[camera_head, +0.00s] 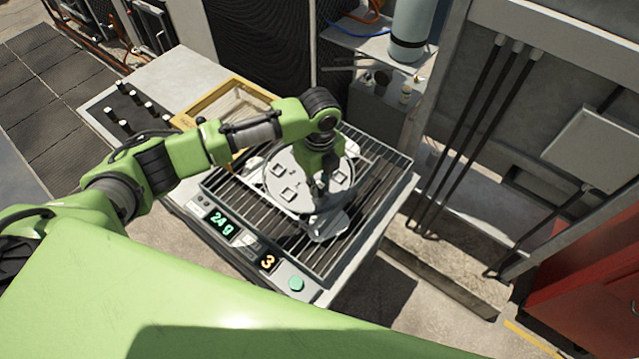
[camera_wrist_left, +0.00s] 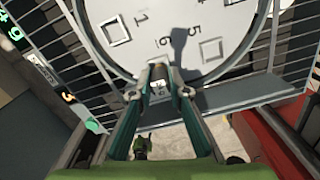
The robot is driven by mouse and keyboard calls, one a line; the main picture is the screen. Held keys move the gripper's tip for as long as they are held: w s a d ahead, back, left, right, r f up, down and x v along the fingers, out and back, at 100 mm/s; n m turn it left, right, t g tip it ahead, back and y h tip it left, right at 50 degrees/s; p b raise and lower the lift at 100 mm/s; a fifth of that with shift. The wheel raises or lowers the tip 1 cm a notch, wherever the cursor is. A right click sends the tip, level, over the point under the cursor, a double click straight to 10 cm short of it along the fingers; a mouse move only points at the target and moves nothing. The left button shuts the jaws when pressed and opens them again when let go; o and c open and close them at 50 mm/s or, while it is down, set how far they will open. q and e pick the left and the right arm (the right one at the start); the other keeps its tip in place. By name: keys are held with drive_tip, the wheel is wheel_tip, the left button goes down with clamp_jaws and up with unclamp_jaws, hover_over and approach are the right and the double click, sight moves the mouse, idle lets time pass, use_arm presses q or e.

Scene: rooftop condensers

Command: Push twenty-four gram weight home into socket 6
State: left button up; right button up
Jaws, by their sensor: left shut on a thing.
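A pale round disc (camera_head: 275,180) with square sockets lies on the slatted bench; its numbers 1, 5 and 6 read upside down on the disc in the left wrist view (camera_wrist_left: 105,12). My left gripper (camera_head: 318,198) reaches down over the disc's near edge. In the left wrist view, its teal fingers (camera_wrist_left: 158,88) are shut on a small grey weight (camera_wrist_left: 157,73) with a pale face, just below the numeral 6. The fingers and weight hide socket 6, so I cannot tell how deep the weight sits.
The bench front has a green display (camera_head: 222,223) reading 24 g, an orange 3 (camera_head: 267,262) and a green button (camera_head: 296,284). A wooden-framed tray (camera_head: 235,88) and a dark rack (camera_head: 130,108) with several white-topped pegs stand behind left. A red cabinet (camera_head: 590,290) stands right.

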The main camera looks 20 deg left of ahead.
sight(319, 184)
use_arm(q)
drive_tip(key=shift+f, duration=0.6)
idle(0.3)
idle(1.0)
drive_tip(key=shift+f, duration=0.35)
idle(0.8)
drive_tip(key=o, duration=0.9)
wheel_tip(319, 184, up, 12)
